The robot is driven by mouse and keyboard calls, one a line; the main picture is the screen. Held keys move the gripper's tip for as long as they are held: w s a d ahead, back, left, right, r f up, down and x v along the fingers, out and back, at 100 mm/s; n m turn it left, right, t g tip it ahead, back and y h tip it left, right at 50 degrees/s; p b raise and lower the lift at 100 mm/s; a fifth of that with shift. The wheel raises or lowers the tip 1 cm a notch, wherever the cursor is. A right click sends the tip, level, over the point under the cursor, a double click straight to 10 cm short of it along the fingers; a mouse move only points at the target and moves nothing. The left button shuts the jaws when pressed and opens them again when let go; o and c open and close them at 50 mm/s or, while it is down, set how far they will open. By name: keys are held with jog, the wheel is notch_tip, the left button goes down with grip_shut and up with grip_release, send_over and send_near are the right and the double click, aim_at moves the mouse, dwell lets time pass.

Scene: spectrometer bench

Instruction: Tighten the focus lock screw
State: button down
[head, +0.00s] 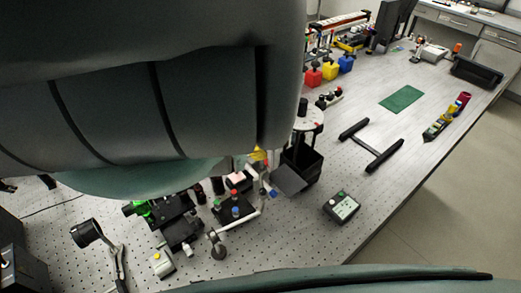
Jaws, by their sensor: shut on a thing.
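My gripper does not show in the head view; my own large grey arm covers the left and upper part of the picture. I cannot make out the focus lock screw. A cluster of optical parts stands on the perforated bench below the arm. It includes a black stage with a bright green part (149,208) and a black mount with red, green and blue knobs (235,212). Part of this cluster is hidden behind the arm, so I cannot tell what my gripper touches.
A small box with buttons (341,207) and a black H-shaped frame (371,146) lie right of the optics. Red, yellow and blue bottles (330,70) stand farther back. A green mat (401,99) lies on bare bench. A black ring holder (86,233) stands at the lower left.

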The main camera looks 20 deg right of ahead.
jog(key=c, duration=0.9)
grip_release()
jog(key=shift+s+d, duration=0.1)
jog(key=shift+d, duration=0.05)
jog(key=shift+c, duration=0.2)
jog(key=shift+r, duration=0.1)
jog(key=v, duration=0.7)
jog(key=shift+r, duration=0.15)
